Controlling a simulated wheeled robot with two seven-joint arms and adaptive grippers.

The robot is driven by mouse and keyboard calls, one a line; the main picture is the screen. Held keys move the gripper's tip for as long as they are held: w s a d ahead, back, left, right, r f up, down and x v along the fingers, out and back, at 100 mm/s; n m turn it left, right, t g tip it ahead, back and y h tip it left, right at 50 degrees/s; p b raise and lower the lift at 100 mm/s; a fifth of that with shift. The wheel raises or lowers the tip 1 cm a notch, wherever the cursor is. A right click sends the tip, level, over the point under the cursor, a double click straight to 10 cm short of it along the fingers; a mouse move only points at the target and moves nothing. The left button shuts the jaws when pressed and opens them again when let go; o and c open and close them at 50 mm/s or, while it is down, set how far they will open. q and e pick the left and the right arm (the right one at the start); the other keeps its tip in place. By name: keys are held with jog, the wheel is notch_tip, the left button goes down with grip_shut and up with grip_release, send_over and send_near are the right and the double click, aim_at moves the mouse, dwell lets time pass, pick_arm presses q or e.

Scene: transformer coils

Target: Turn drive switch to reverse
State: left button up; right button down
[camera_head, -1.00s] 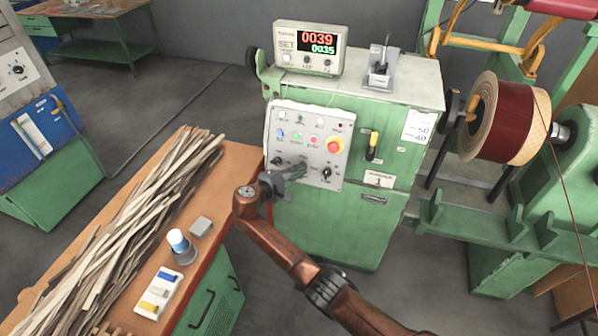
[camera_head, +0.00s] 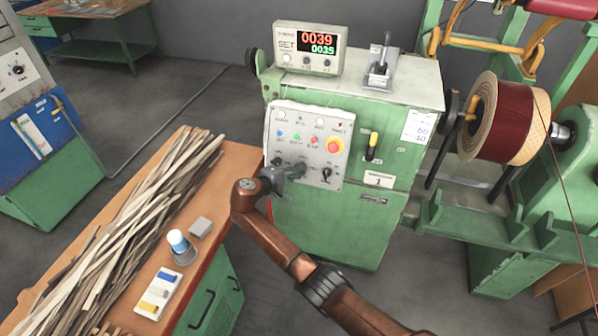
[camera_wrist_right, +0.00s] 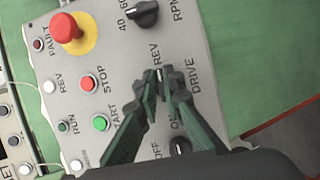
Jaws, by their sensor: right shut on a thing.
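The grey control panel (camera_head: 310,125) is on the front of the green machine cabinet. My right gripper (camera_head: 298,170) reaches the lower middle of this panel from the left. In the right wrist view my gripper (camera_wrist_right: 161,78) has its green-grey fingertips closed around the small drive switch (camera_wrist_right: 160,74), beside the labels REV and DRIVE. The fingertips cover most of the switch, so its exact pointing is hard to read. My left gripper is not in view.
Close by are a black RPM knob (camera_wrist_right: 143,15), an on/off knob (camera_wrist_right: 181,147), a red emergency button (camera_wrist_right: 68,28), a red STOP button (camera_wrist_right: 89,83) and a green START button (camera_wrist_right: 100,123). A wooden bench (camera_head: 222,165) with strips stands left; a coil (camera_head: 492,115) is at right.

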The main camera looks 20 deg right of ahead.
jog(key=c, duration=2.1)
grip_release()
jog(key=shift+a, duration=0.1)
jog(key=v, duration=1.2)
